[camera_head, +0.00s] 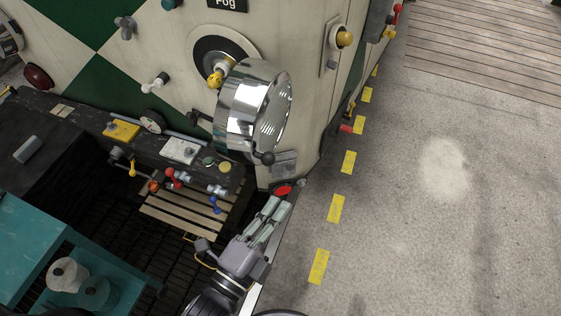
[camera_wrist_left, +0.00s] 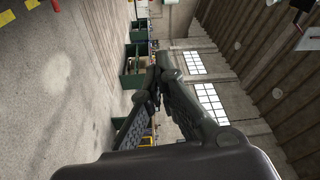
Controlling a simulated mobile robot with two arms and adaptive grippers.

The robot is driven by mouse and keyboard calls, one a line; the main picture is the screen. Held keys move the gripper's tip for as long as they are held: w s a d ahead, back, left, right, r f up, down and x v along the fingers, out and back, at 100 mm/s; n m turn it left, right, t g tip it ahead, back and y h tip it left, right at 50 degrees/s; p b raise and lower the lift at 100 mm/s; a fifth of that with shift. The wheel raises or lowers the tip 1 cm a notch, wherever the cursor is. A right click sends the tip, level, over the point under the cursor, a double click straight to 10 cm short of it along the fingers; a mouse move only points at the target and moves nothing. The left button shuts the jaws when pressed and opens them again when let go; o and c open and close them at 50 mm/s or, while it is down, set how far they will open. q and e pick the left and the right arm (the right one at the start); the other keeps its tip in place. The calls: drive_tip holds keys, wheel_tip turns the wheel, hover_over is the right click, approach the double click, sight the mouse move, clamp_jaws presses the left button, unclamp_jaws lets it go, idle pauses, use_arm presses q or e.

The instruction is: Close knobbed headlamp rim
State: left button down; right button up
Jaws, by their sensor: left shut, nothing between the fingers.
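The chrome headlamp rim (camera_head: 236,108) stands swung out from its round dark housing (camera_head: 205,52) on the green-and-cream tram front, in the head view. A yellow bulb (camera_head: 216,76) shows in the housing. The rim's dark round knob (camera_head: 266,158) is at its lower edge. My left gripper (camera_head: 278,205) is below the knob, apart from it, with its fingers shut and empty. The fingers also show together in the left wrist view (camera_wrist_left: 157,77), where neither rim nor knob is seen. My right gripper is not in view.
A red round part (camera_head: 282,190) is close to my left fingertips. Coloured valve handles (camera_head: 172,178) line the dark bumper on the left. A teal cart (camera_head: 40,245) with spools stands at lower left by the pit. The concrete floor (camera_head: 440,220) on the right is clear.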

use_arm(q)
drive_tip(key=w+p, duration=0.4)
drive_tip(key=w, duration=0.5)
drive_tip(key=shift+w+d+p, duration=0.2)
drive_tip(key=shift+d+p, duration=0.1)
drive_tip(key=shift+d, duration=0.1)
drive_tip(key=shift+f, duration=0.1)
